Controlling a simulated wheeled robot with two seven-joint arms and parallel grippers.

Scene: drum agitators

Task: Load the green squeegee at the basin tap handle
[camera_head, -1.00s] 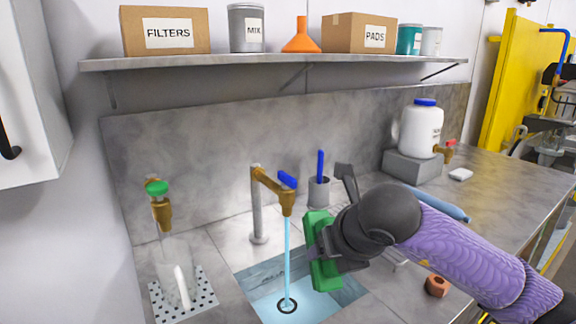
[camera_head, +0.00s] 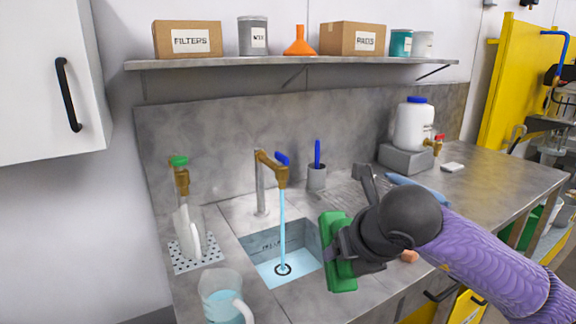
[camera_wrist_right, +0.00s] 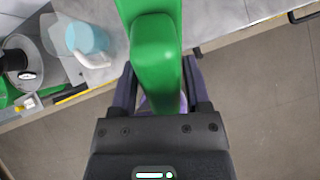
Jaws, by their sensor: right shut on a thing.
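A green squeegee (camera_head: 338,252) is in my right gripper (camera_head: 345,244), in front of and to the right of the basin. In the right wrist view the green body (camera_wrist_right: 156,55) stands up between the jaws of my right gripper (camera_wrist_right: 160,92), which are shut on it. The basin tap (camera_head: 268,172) is brass on a grey post, with a blue handle (camera_head: 282,158) on top. Water runs from it into the basin (camera_head: 267,270). The squeegee is apart from the tap handle. My left gripper is out of view.
A clear jug (camera_head: 222,298) of blue liquid stands at the counter's front left. A green-handled tap (camera_head: 180,175) stands above a perforated plate (camera_head: 195,256) at left. A grey cup (camera_head: 317,176) with a blue tool stands behind the basin. A shelf (camera_head: 300,62) hangs above.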

